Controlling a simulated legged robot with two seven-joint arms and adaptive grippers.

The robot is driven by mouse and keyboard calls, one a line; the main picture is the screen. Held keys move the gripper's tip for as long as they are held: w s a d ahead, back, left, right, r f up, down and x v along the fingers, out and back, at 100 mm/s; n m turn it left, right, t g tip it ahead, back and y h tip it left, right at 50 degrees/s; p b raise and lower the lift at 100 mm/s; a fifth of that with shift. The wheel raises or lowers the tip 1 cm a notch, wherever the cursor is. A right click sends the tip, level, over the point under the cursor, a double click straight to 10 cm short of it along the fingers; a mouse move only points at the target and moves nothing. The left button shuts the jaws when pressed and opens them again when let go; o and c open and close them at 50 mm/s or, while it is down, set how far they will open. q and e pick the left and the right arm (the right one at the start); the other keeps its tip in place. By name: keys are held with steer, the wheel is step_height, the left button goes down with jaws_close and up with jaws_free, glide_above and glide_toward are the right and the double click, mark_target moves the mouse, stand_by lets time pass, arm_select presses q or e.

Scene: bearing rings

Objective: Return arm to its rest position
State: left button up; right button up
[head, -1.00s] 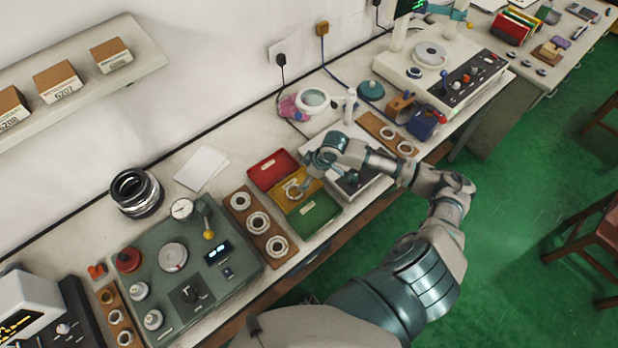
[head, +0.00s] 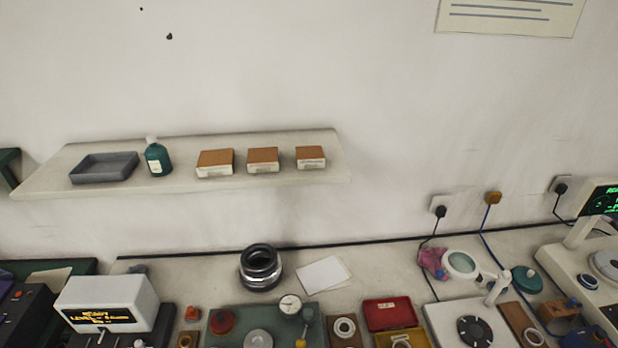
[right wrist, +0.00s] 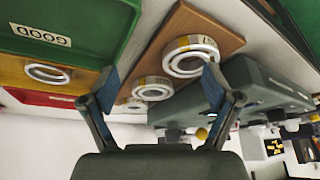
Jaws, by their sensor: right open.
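My right gripper (right wrist: 160,78) shows in the right wrist view. Its two fingers are spread wide, with nothing held between them. Beyond the fingers lies a wooden board (right wrist: 203,22) with several pale bearing rings (right wrist: 190,57). At the left of that view are a green bin (right wrist: 75,20) labelled GOOD, a yellow bin (right wrist: 15,72) with one ring (right wrist: 48,73) in it, and a red bin (right wrist: 40,99). In the head view the red bin (head: 388,313) and part of the yellow bin (head: 405,338) show at the bottom edge. Neither arm shows in the head view.
A grey-green instrument panel (right wrist: 265,82) stands beside the ring board. In the head view, a wall shelf (head: 290,180) holds small boxes, a bottle (head: 157,158) and a grey tray (head: 104,167). Dark stacked rings (head: 261,267) and white paper (head: 323,273) lie on the bench.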

steer(key=s, duration=0.2)
steer(key=s+a+m, duration=0.1)
steer(key=s, duration=0.1)
steer(key=s+a+m+h, duration=0.1)
steer(key=s, duration=0.1)
steer(key=shift+s+a+f, duration=0.1)
steer(key=shift+s+f, duration=0.1)
steer(key=shift+s, duration=0.1)
steer(key=s+d+m+h, duration=0.2)
steer(key=s+d+m, duration=0.1)
steer(key=s+d, duration=0.15)
steer(key=s+a+f+g, duration=0.1)
steer(key=s+f, duration=0.1)
steer(key=f, duration=1.2)
steer(key=s+f+g, duration=0.1)
steer(key=s+f, duration=0.1)
steer(key=f, duration=1.2)
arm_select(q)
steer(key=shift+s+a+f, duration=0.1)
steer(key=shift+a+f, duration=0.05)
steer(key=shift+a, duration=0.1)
arm_select(e)
steer(key=s+d+f, duration=0.2)
steer(key=s+f, duration=1.2)
steer(key=s, duration=0.2)
steer(key=shift+s+d+g, duration=0.2)
steer(key=shift+d+g, duration=0.05)
steer(key=shift+g, duration=0.15)
